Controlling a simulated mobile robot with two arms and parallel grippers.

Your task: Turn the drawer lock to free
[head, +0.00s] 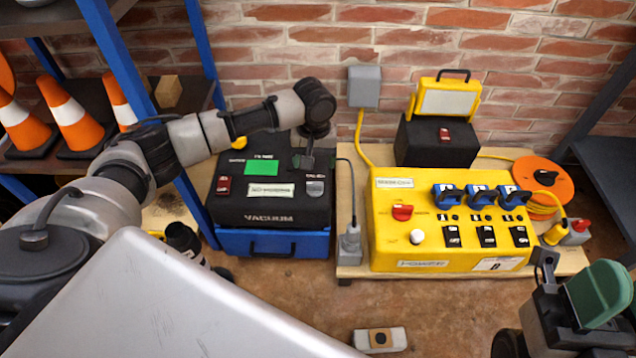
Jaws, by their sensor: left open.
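The black vacuum unit (262,207) sits on a blue base (262,243) at centre left. Its top has a red switch (223,186), a green panel (261,168) and a grey knob (315,188) at the right with a small label above it. I cannot read that label, nor tell for sure whether this knob is the drawer lock. My left gripper (303,162) is open, pointing down over the vacuum's right part, just behind the grey knob; contact cannot be told. My right arm's end (545,265) shows at lower right; its jaw state is unclear.
A yellow power box (385,248) with a red knob (402,212), blue plugs and black switches stands on a wooden board at the right. A work lamp (446,102) stands behind it. Orange cones (74,122) fill the left shelf. The floor in front is mostly clear.

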